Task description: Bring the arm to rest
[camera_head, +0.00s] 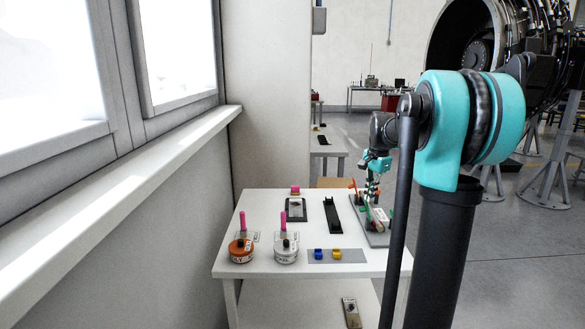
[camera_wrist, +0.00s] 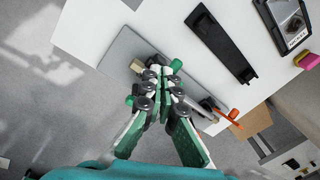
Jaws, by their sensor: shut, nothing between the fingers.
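My arm (camera_head: 470,115) stands at the right of the head view and reaches forward past the right side of a white table. My gripper (camera_wrist: 168,72) is shut and empty in the wrist view, fingertips together over the grey board at the table's edge. In the head view my gripper (camera_head: 372,188) is small, above the right end of the table. The grey board (camera_wrist: 118,50) carries small parts with green and orange ends, partly hidden by my fingers. I cannot tell whether the fingertips touch any of them.
The white table (camera_head: 262,204) holds an orange-lidded pot (camera_head: 241,252), a grey pot (camera_head: 286,252), a black tray (camera_head: 333,214), a framed dark panel (camera_head: 296,210) and a grey mat (camera_head: 350,257) with blue and yellow pieces. A wall with windows stands left. A large engine (camera_head: 480,45) stands back right.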

